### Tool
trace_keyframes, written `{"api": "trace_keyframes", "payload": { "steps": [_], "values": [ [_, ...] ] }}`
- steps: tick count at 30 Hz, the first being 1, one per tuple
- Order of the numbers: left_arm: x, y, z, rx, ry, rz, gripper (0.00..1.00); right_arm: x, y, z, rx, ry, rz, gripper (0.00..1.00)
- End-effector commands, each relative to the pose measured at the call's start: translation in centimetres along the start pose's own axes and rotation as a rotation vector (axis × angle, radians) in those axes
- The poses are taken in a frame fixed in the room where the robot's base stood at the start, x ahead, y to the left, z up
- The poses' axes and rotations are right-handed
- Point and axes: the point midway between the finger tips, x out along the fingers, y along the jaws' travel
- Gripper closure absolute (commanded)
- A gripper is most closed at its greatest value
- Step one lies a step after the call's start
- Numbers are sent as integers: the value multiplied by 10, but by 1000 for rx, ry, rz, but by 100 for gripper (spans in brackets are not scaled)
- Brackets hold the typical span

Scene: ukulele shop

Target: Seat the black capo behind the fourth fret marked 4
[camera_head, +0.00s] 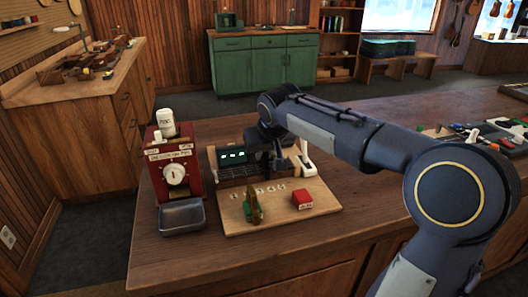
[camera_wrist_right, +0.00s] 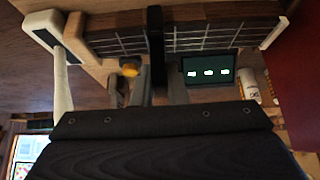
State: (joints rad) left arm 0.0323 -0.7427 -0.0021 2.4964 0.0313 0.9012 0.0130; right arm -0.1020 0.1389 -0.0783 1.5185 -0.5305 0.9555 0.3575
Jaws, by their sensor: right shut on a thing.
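The black capo (camera_wrist_right: 155,45) shows in the right wrist view as an upright dark bar across the fretted neck (camera_wrist_right: 205,35). My right gripper (camera_wrist_right: 160,92) is shut on its lower part. In the head view the gripper (camera_head: 270,158) is over the right part of the neck (camera_head: 236,173), and my dark arm and hand hide much of the capo. Whether the capo touches the strings I cannot tell. My left gripper is not in view.
A small dark display (camera_head: 232,156) stands behind the neck, a white-topped post (camera_head: 306,163) at its right end. On the wooden board (camera_head: 325,207) are a green-and-gold piece (camera_head: 253,206) and a red block (camera_head: 302,199). A red dial machine (camera_head: 173,170) with a metal tray (camera_head: 182,216) stands left.

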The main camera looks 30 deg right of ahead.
Motion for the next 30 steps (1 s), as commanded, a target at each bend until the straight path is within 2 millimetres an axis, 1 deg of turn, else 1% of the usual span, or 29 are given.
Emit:
{"api": "trace_keyframes", "payload": {
  "steps": [21,22,24,30],
  "values": [
    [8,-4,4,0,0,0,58,11,0,7,0,0,0,100],
    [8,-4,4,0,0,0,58,11,0,7,0,0,0,86],
    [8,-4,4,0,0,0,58,10,0,6,0,0,0,78],
    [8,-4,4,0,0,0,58,10,0,6,0,0,0,78]
  ]
}}
